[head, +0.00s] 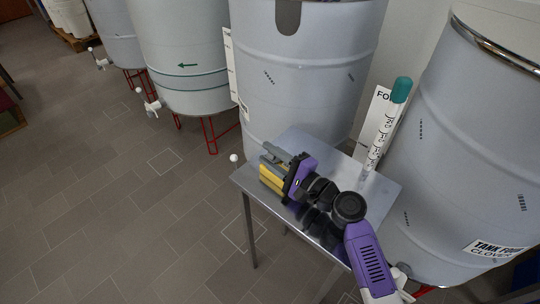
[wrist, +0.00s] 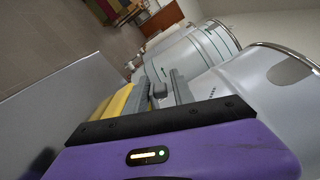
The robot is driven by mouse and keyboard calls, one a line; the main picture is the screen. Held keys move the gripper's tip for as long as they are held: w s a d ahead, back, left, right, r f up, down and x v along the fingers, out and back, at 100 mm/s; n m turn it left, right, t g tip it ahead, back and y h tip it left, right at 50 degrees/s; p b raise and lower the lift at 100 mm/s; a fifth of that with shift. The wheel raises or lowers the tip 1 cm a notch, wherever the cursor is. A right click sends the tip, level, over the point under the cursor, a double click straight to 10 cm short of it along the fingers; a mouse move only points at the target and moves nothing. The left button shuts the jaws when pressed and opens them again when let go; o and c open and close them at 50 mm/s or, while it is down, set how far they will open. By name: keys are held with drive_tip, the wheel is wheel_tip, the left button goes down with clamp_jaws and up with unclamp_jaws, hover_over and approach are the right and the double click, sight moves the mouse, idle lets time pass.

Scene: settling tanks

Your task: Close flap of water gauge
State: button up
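The water gauge appears to be the yellow and grey device (head: 271,180) on a small metal table. Its yellow body also shows in the wrist view (wrist: 112,104), left of the fingers. My gripper (head: 272,152) is right at the device, reaching over its top from the right. In the wrist view the two grey fingers of my gripper (wrist: 167,88) stand apart with a narrow gap. A small grey block shows between them; I cannot tell whether it is a finger pad or part of the gauge. The flap cannot be made out clearly; the gripper hides part of the device.
The metal table (head: 375,195) stands between large grey tanks (head: 300,80) and (head: 460,150). A clear tube with a teal cap (head: 400,90) stands at the table's back right. A white ball (head: 233,158) shows near the table's left corner. The tiled floor (head: 110,210) at left is open.

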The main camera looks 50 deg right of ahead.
drive_tip(key=shift+f, duration=0.25)
